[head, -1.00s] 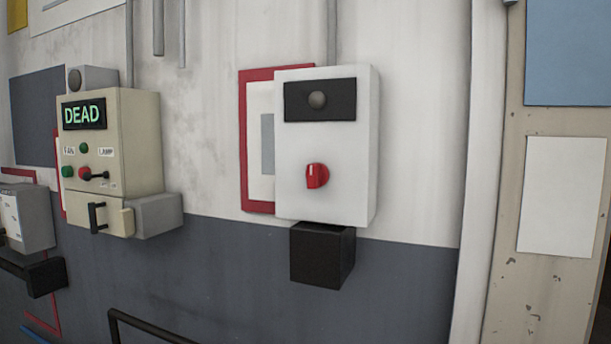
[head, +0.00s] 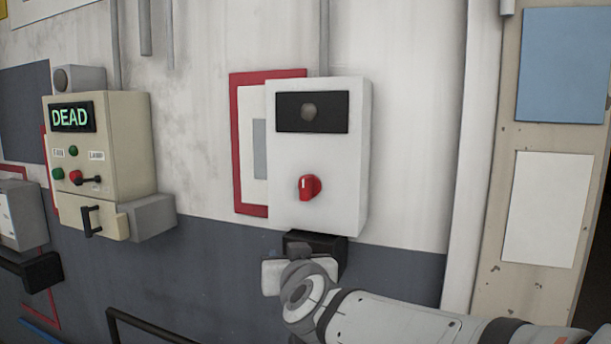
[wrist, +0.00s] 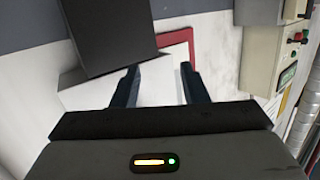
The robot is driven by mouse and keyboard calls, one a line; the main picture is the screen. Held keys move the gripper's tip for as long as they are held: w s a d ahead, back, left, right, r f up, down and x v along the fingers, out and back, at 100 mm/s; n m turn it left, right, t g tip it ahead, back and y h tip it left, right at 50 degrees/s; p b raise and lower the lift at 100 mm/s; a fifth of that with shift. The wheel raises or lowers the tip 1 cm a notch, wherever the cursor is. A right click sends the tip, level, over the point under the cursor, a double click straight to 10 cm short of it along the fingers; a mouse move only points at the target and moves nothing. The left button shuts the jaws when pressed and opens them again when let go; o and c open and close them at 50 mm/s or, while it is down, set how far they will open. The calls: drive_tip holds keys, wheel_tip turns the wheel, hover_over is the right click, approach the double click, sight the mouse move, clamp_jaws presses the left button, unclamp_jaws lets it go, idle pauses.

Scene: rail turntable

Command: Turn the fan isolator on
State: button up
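A white box (head: 318,210) on the wall carries a red rotary knob (head: 310,187) with a pale mark, pointing nearly upright. Above the knob is a black panel with an unlit round lamp (head: 308,112). The cream panel (head: 125,150) at left has a display reading DEAD, small labels, green and red buttons and a black lever (head: 90,179). Which one is the fan isolator I cannot read clearly. My gripper (wrist: 158,72) is open and empty in the wrist view, with the red knob not visible there. In the head view my gripper is below the white box; its fingers are hidden.
A black box (wrist: 105,30) hangs under the white box, close to my gripper, and is partly covered by my arm in the head view. A red-framed sheet (head: 250,205) is behind the white box. A dark rail (head: 150,328) stands at lower left.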

sight(304, 188)
wheel_tip(304, 188, up, 11)
drive_tip(key=s+a+m+t+h+p, duration=0.15)
drive_tip(key=m+h+p, duration=0.35)
drive_tip(key=h, duration=0.5)
drive_tip(key=shift+m, duration=0.6)
drive_tip(key=x, duration=0.3)
drive_tip(key=d+p+x, duration=0.1)
drive_tip(key=x, duration=0.3)
drive_tip(key=shift+s, duration=0.1)
